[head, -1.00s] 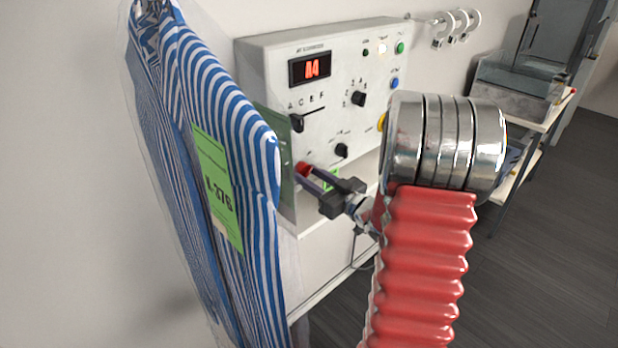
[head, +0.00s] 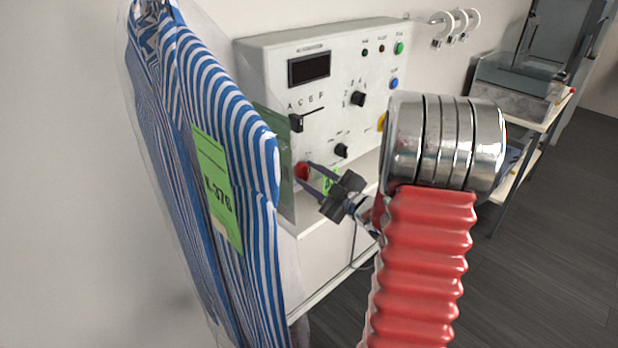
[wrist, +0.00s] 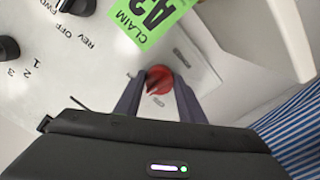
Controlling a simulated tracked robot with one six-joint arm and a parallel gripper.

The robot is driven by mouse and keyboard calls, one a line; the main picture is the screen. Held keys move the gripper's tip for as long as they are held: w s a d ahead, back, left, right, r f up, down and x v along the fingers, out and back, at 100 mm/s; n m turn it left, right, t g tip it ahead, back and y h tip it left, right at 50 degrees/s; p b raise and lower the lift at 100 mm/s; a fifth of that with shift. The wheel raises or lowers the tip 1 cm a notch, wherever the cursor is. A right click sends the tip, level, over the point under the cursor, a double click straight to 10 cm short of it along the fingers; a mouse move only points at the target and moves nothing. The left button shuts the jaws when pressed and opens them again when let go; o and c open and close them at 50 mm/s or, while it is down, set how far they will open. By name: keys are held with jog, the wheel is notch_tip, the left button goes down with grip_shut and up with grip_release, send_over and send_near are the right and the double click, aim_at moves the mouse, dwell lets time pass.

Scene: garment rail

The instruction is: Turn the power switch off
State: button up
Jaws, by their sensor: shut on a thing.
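The power switch is a red rotary knob (head: 302,171) low on the left of the white control panel (head: 330,122). It also shows in the wrist view (wrist: 158,79), between the two fingers. My gripper (head: 311,180) is shut on this knob, with a finger on each side. The panel's display (head: 309,69) is dark. The small lamps along the panel's top right look unlit. The knob's own label is partly hidden and too small to read.
A bagged blue-striped garment (head: 228,170) with a green tag hangs close on the left. A green claim ticket (wrist: 150,18) lies near the knob. Black knobs (head: 341,150) sit above it. A trolley (head: 535,100) with a clear-sided tray stands at the right.

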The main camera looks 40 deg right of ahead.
jog(key=n, duration=0.5)
jog(key=shift+n, duration=0.4)
jog(key=n, duration=0.4)
jog(key=shift+a+n, duration=0.1)
jog(key=shift+n, duration=0.2)
jog(key=shift+f, duration=0.1)
jog(key=o, duration=1)
jog(key=shift+o, duration=0.2)
jog(key=s+d, duration=0.2)
jog(key=s, duration=1.1)
jog(key=shift+s, duration=0.35)
